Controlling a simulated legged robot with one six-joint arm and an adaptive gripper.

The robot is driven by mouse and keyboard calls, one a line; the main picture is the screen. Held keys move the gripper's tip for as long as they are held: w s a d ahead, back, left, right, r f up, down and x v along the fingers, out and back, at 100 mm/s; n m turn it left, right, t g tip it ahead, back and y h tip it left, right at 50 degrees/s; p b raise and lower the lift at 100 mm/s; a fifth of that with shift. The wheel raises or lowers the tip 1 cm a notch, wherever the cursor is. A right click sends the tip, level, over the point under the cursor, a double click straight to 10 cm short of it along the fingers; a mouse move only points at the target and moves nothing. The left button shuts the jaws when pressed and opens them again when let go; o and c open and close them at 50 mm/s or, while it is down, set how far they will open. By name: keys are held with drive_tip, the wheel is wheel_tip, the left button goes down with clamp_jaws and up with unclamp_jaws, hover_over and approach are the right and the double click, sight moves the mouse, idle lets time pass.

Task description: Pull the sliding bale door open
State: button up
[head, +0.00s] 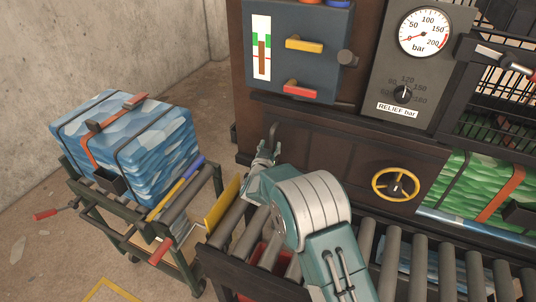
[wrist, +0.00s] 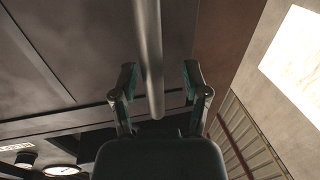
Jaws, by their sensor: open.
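The bale door appears to be the dark brown panel (head: 325,150) behind the rollers, below the blue-grey control box. A grey bar handle (head: 272,131) stands upright near its left end. My gripper (head: 266,149) is at this handle, with its fingers pointing toward the panel. In the wrist view my gripper (wrist: 157,85) is open, one finger on each side of the handle (wrist: 149,45). The bar runs between the fingers, with a gap visible on both sides. The fingers do not look closed on it.
A cart (head: 84,213) with a blue strapped bale (head: 128,143) stands at the left. Rollers (head: 425,268) run along the front. A yellow handwheel (head: 396,184), a pressure gauge (head: 425,32) and a green bale (head: 478,184) are at the right. The control box (head: 330,55) has protruding levers.

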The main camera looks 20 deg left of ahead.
drive_tip(key=s+d, duration=0.3)
drive_tip(key=s, duration=0.8)
drive_tip(key=shift+d+r, duration=0.1)
drive_tip(key=d+r+g+y, duration=0.1)
drive_tip(key=d+r+g, duration=0.5)
drive_tip(key=d+r, duration=1.2)
drive_tip(key=s+d+m+g+h, duration=0.2)
drive_tip(key=s+d+g+h, duration=0.2)
drive_tip(key=s+d, duration=2)
drive_tip(key=shift+s+d+f+g, duration=0.3)
drive_tip(key=shift+s+f+g, duration=0.05)
drive_tip(key=shift+s+g, duration=0.7)
